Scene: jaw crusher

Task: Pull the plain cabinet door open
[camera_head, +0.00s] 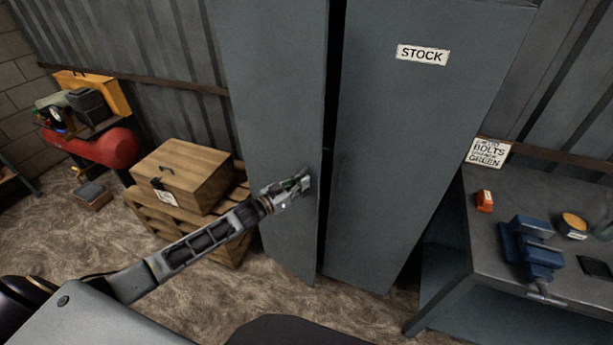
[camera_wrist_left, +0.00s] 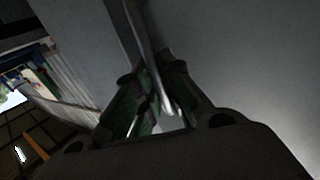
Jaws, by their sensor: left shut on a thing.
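The plain cabinet door (camera_head: 270,90) is the grey left-hand door, with no label. Beside it is the other grey door (camera_head: 410,130), with a STOCK sign (camera_head: 422,55). A dark gap runs between the two doors, widest near the top. My left gripper (camera_head: 303,183) is at the plain door's right edge, below mid-height. In the left wrist view my left gripper (camera_wrist_left: 155,100) is shut on a slim pale handle bar (camera_wrist_left: 147,50) close to a grey panel. The fingers partly hide the bar. My right gripper is not in view.
A wooden box (camera_head: 180,173) on a pallet (camera_head: 170,213) stands left of the cabinet, near the plain door. A red tank (camera_head: 105,147) is farther left. A workbench (camera_head: 490,245) with a blue vise (camera_head: 530,248) stands at right. The floor before the cabinet looks clear.

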